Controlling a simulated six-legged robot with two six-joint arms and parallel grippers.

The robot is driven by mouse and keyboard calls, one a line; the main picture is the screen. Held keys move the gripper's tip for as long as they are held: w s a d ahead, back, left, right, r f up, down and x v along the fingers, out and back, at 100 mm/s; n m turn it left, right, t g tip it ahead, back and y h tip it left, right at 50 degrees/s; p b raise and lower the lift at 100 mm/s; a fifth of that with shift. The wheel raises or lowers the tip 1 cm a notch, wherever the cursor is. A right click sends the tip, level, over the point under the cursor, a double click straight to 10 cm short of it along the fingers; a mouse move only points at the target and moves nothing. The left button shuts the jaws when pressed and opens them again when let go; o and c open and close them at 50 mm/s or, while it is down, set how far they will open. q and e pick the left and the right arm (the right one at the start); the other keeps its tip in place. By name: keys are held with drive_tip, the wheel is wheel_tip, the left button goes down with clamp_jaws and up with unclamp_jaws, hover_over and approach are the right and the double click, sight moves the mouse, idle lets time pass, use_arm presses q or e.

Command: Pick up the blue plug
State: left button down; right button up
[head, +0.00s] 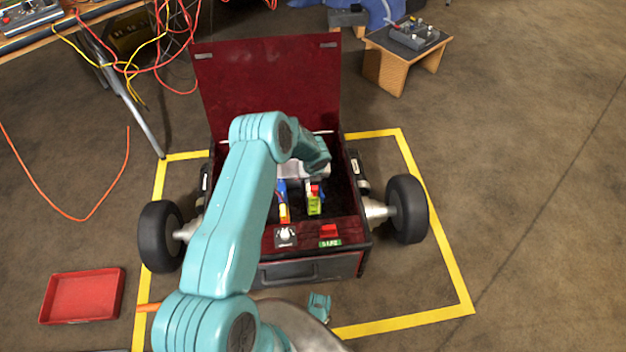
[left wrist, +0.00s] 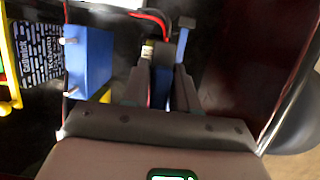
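In the left wrist view my left gripper (left wrist: 162,75) has its two dark fingers standing close on both sides of a narrow blue piece (left wrist: 162,92), which appears to be the blue plug. A pale end and red wires show just beyond it. I cannot tell whether the fingers press on it. In the head view my left arm reaches over the open dark red box (head: 262,85), and its gripper is hidden.
In the wrist view a blue block (left wrist: 92,60) with two metal pins and a labelled black block (left wrist: 35,55) stand left of the fingers. A blue lever (left wrist: 186,30) stands ahead. The box has black wheels (head: 407,208). A red tray (head: 82,296) lies left.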

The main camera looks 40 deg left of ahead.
use_arm(q)
wheel_tip(320, 180, up, 20)
drive_tip(key=p, duration=0.6)
drive_tip(key=shift+p, duration=0.4)
drive_tip(key=shift+f+b, duration=4.85)
drive_tip(key=shift+f, duration=2.05)
drive_tip(key=shift+r, duration=0.1)
